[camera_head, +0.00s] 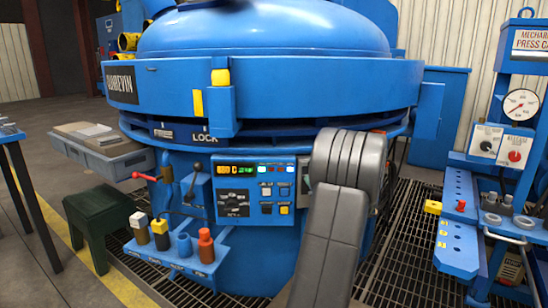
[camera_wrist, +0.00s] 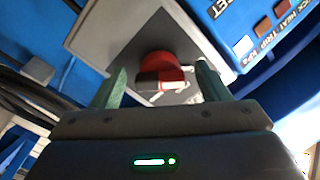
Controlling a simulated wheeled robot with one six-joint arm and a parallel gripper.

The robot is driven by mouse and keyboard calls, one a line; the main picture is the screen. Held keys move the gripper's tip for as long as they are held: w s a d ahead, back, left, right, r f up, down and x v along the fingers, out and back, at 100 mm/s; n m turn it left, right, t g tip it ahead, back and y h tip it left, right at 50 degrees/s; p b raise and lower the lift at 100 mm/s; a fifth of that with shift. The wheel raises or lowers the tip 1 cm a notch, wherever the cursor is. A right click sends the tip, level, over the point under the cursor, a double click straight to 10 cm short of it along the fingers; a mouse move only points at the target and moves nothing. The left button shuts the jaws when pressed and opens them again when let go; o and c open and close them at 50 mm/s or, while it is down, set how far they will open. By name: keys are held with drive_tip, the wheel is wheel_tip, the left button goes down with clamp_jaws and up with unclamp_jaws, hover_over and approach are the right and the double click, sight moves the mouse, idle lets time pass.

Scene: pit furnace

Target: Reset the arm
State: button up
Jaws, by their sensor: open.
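My gripper (camera_wrist: 162,76) is open in the wrist view, its two green fingers spread. A red knob or button (camera_wrist: 172,66) on a light grey plate (camera_wrist: 105,35) shows between the fingers. I cannot tell whether the fingers touch it, and nothing is clearly gripped. In the head view my grey arm reaches up to the right side of the blue furnace's control panel (camera_head: 262,215). The arm hides my gripper and the red part there.
The blue furnace (camera_head: 290,90) fills the middle. A shelf (camera_head: 190,262) with colored-top tools juts from its front left. A green stool (camera_head: 95,210) and grey bin (camera_head: 110,160) stand left. A blue press (camera_head: 455,235) stands right. Grating lies between furnace and press.

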drive_tip(key=p+v, duration=0.2)
drive_tip(key=v, duration=1.2)
drive_tip(key=w+a+r+m+p, duration=0.1)
drive_tip(key=w+a+m+p, duration=0.2)
drive_tip(key=w+m+p, duration=0.6)
drive_tip(key=w+m, duration=0.4)
drive_tip(key=m, duration=0.1)
drive_tip(key=shift+w+p, duration=0.3)
drive_tip(key=shift+p, duration=0.1)
idle(0.5)
drive_tip(key=shift+a+r+m+p, duration=0.15)
drive_tip(key=shift+m+p, duration=0.45)
drive_tip(key=shift+p, duration=0.65)
drive_tip(key=m+p, duration=0.2)
drive_tip(key=p, duration=0.3)
